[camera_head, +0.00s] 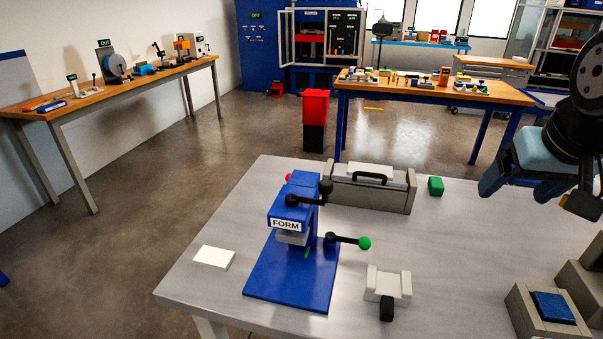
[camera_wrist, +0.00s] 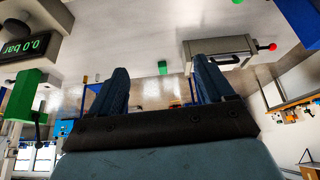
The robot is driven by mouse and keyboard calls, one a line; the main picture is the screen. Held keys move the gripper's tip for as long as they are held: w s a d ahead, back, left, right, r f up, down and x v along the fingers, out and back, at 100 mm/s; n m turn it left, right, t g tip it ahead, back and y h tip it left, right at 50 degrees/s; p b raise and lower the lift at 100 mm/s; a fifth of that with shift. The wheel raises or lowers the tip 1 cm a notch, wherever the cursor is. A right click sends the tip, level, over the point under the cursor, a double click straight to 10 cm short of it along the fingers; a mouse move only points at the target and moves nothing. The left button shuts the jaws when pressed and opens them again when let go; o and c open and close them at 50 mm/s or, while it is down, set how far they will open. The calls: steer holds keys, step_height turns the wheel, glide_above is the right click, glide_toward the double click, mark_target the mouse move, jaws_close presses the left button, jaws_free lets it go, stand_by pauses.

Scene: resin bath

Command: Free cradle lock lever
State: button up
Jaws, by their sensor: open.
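A small pale grey cradle-like block (camera_head: 388,283) stands on the grey table in the head view. A short black lever (camera_head: 387,308) sticks out at its front, pointing toward the camera. The blue FORM press (camera_head: 290,240) to its left has a black lever with a green knob (camera_head: 364,243) reaching right. The frames do not label which lever is the cradle lock. My gripper (camera_head: 518,190) hangs at the upper right, well apart from both levers. In the wrist view my gripper (camera_wrist: 160,72) is open, its blue fingers apart with nothing held. Neither lever is clearly visible there.
A grey bath with a black handle (camera_head: 370,178) and a green block (camera_head: 436,186) stand at the table's back. A white slab (camera_head: 214,258) lies left; a grey box with a blue pad (camera_head: 550,307) stands right. Table between cradle and box is clear.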

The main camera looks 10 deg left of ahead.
steer(key=w+a+n, duration=0.1)
steer(key=w+a, duration=0.1)
steer(key=w, duration=0.3)
steer(key=w+a+f+n, duration=0.1)
steer(key=w+a, duration=0.1)
steer(key=w, duration=0.3)
steer(key=w+a+f+n+g, duration=0.1)
steer(key=w+a, duration=0.2)
steer(key=w, duration=0.2)
steer(key=shift+f, duration=0.2)
steer(key=c, duration=1)
steer(key=shift+n+g+y, duration=0.4)
steer(key=shift+n, duration=0.4)
steer(key=w+a+f, duration=0.1)
steer(key=w, duration=0.1)
steer(key=w+a+f, duration=0.1)
steer(key=w, duration=0.1)
steer(key=w+a+f, duration=0.1)
steer(key=w+a, duration=0.1)
steer(key=shift+f, duration=0.25)
jaws_close()
steer(key=w+a+f+n+g+y, duration=0.1)
steer(key=w+a+f, duration=0.5)
steer(key=shift+w+a+n, duration=0.15)
steer(key=shift+w+n, duration=0.15)
steer(key=shift+w, duration=0.1)
